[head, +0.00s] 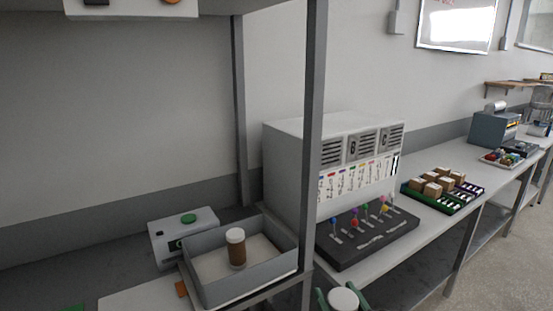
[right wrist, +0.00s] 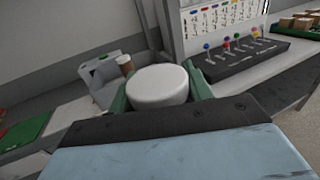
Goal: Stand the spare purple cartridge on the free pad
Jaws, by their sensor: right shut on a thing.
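My right gripper (head: 342,296) is at the bottom of the head view, right of the shelf post. Its green fingers are shut on a round white-topped cylinder (right wrist: 158,86), held upright between them. Only its white top and upper side show, so I cannot see any purple on it. A brown cylinder with a white lid (head: 236,250) stands in a grey tray (head: 273,268) to the left of my right gripper. I cannot make out a purple cartridge or a free pad in either view. My left gripper is not in view.
A grey shelf post (head: 313,140) stands between the tray and the bench. A grey box with a green button (head: 182,232) sits behind the tray. A black board with coloured knobs (head: 368,235) lies before a white cabinet (head: 290,160). Crates of brown boxes (head: 440,190) stand farther right.

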